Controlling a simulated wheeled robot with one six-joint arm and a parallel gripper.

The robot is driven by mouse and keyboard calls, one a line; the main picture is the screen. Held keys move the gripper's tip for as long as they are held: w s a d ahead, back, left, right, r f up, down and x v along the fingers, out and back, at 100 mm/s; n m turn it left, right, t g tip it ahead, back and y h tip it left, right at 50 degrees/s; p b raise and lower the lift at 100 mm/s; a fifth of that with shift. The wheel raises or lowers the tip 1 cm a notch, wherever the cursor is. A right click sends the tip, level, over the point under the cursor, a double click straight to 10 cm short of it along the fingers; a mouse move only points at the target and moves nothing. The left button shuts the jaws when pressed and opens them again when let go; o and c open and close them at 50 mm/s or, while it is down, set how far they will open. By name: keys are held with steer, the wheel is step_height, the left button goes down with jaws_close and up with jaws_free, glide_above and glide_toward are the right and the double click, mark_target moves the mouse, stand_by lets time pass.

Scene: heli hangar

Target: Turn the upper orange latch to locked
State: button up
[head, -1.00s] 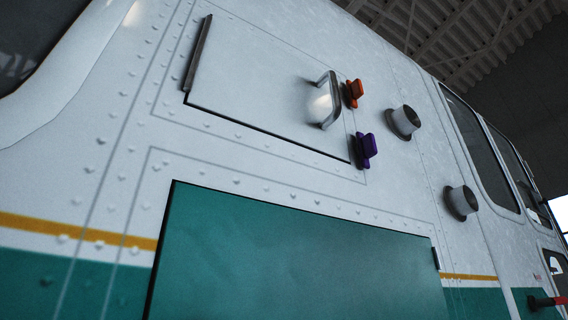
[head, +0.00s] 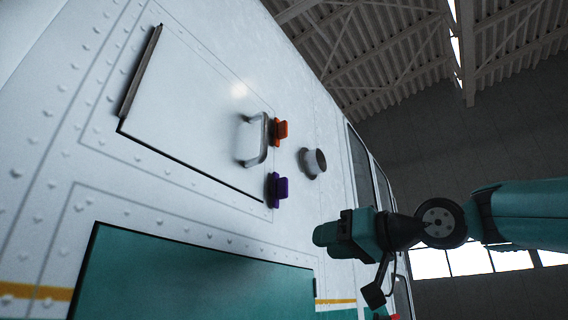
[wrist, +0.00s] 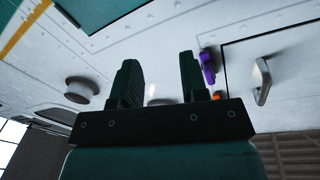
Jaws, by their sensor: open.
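The upper orange latch (head: 279,131) sits on the white hatch's right edge, beside the metal handle (head: 257,140). A purple latch (head: 277,189) is below it on the same edge. In the wrist view the purple latch (wrist: 208,68) shows just right of my fingers, and only a small bit of the orange latch (wrist: 216,97) shows above the gripper body. My gripper (wrist: 155,80) is open and empty, its two dark fingers apart. In the head view my gripper (head: 322,235) is to the lower right of both latches, apart from them.
A round metal port (head: 313,162) sticks out of the fuselage to the right of the latches; it also shows left of my fingers in the wrist view (wrist: 82,89). A teal panel (head: 190,280) is below the hatch. Windows (head: 362,165) lie farther right.

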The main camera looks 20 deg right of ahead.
steer(key=s+d+r+n+t+y+p, duration=0.1)
steer(key=s+d+r, duration=0.15)
steer(key=r, duration=0.45)
steer(key=s+d+r+n+t+y+p, duration=0.1)
steer(key=s+r+t, duration=0.15)
steer(key=r, duration=0.55)
steer(key=n+g+y, duration=0.1)
steer(key=n+y, duration=0.1)
steer(key=n, duration=0.1)
glide_toward(287, 123)
steer(key=p+x, duration=0.9)
steer(key=shift+r+p, duration=0.2)
steer(key=shift+p, duration=0.1)
steer(key=shift+w+a, duration=0.25)
steer(key=shift+w, duration=0.2)
jaws_close()
